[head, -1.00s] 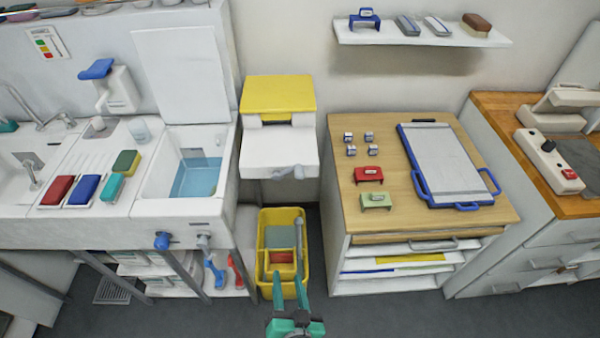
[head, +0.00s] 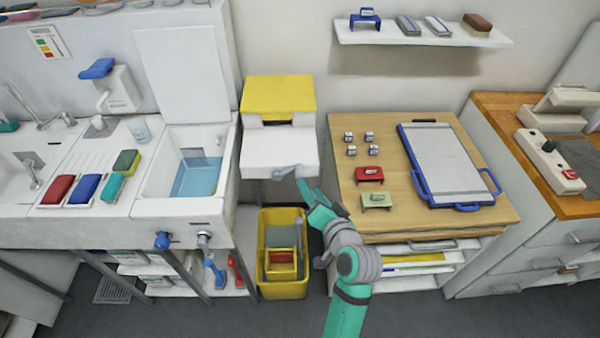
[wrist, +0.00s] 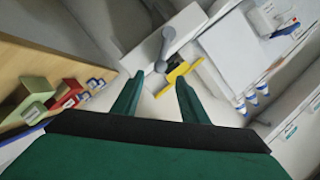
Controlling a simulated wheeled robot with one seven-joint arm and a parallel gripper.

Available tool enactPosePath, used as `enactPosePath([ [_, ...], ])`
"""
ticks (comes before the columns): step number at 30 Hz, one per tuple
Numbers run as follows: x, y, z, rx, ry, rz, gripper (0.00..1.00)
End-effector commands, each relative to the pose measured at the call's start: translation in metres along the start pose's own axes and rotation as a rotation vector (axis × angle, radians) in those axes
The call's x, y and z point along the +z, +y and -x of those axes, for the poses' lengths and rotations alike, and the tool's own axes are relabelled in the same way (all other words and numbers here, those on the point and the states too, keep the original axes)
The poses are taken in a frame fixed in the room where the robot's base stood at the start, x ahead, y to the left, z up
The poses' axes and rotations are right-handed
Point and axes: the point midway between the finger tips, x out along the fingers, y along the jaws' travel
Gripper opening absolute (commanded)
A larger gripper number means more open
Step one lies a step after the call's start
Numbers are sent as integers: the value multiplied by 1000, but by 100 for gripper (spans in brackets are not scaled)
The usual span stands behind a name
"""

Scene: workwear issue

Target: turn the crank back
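The grey crank (head: 288,173) sits on the front of a white unit (head: 279,150) with a yellow top (head: 279,95). Its arm lies nearly level, with one end towards the right. In the wrist view the crank (wrist: 166,45) shows ahead of the fingertips, its near end in line with the gap between them. My gripper (head: 303,184) is at the crank's right end in the head view, close to it; I cannot tell whether they touch. In the wrist view my gripper (wrist: 156,90) has its two green fingers apart with nothing between them.
A yellow bin (head: 283,284) stands on the floor below the unit. A wooden-topped cabinet (head: 390,218) with red and green stamps is close on the right of my arm. A sink (head: 165,205) with blue water is on the left.

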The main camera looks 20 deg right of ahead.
Motion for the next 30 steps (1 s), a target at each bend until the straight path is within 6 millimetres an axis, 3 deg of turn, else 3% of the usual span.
enactPosePath([
  [16, -2, 1, -85, 2, 3, 0, 40],
  [22, -2, 2, -99, 3, 4, 1, 40],
  [30, -2, 3, -100, 4, 5, 0, 40],
])
